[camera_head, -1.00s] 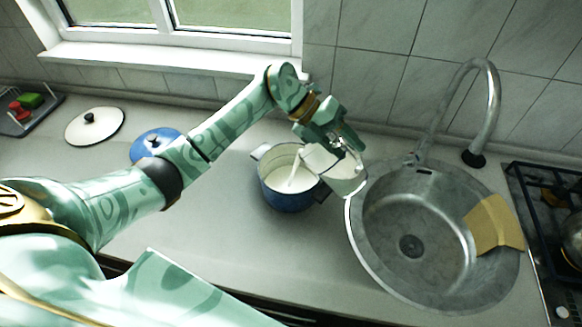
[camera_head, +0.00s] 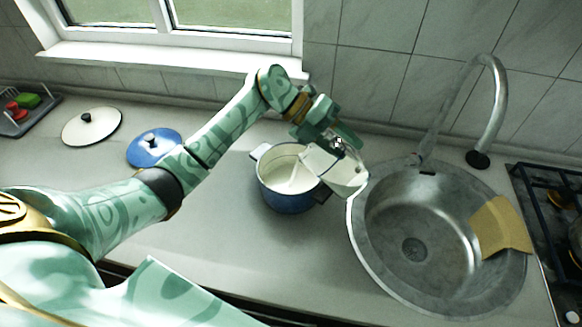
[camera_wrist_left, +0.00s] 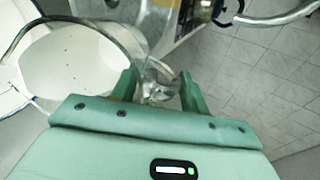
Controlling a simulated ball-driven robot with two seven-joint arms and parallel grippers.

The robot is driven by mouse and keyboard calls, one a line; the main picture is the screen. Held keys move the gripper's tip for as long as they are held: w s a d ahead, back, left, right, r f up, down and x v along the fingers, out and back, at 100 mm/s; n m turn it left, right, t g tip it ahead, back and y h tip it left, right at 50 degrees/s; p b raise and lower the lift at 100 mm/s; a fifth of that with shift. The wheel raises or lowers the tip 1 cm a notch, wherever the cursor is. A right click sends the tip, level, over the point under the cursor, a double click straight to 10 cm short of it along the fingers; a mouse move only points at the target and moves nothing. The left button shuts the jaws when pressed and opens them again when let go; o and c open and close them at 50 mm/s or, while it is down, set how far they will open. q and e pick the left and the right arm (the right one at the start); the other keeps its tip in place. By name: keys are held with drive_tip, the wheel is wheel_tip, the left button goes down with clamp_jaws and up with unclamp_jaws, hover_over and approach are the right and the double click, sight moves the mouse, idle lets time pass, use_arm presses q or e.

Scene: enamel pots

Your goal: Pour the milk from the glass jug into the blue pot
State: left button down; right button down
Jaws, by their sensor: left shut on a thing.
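The blue pot (camera_head: 287,202) stands on the counter left of the sink, its pale inside facing up. White milk (camera_head: 279,182) lies in it. My left gripper (camera_head: 339,147) is shut on the glass jug (camera_head: 345,176), above and to the right of the pot. The jug is tilted with its mouth toward the pot, and a white stream runs down into the pot. In the left wrist view, my fingers (camera_wrist_left: 160,90) close on the handle and the jug (camera_wrist_left: 72,62) shows white milk inside. My right gripper is out of view.
The round steel sink (camera_head: 410,285) with its tall tap (camera_head: 497,100) is right of the pot, with a yellow cloth (camera_head: 500,227) over its rim. A blue lid (camera_head: 165,152) and a white lid (camera_head: 75,130) lie left. A hob (camera_head: 550,200) is far right.

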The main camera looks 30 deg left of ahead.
use_arm(q)
drive_tip(key=shift+w+a+f+h+b, duration=0.2)
drive_tip(key=shift+f+h+b, duration=0.1)
drive_tip(key=shift+b, duration=0.15)
drive_tip(key=shift+s+b, duration=0.15)
drive_tip(key=shift+b, duration=0.2)
drive_tip(key=shift+a+f, duration=0.15)
drive_tip(key=shift+a+h+b, duration=0.1)
drive_tip(key=shift+h+b, duration=0.3)
drive_tip(key=shift+b, duration=0.15)
drive_tip(key=shift+a+f, duration=0.15)
drive_tip(key=shift+a, duration=0.05)
drive_tip(key=shift+b, duration=0.45)
drive_tip(key=shift+a+h, duration=0.2)
drive_tip(key=shift+h, duration=0.2)
drive_tip(key=shift+a+b, duration=0.1)
drive_tip(key=shift+b, duration=0.35)
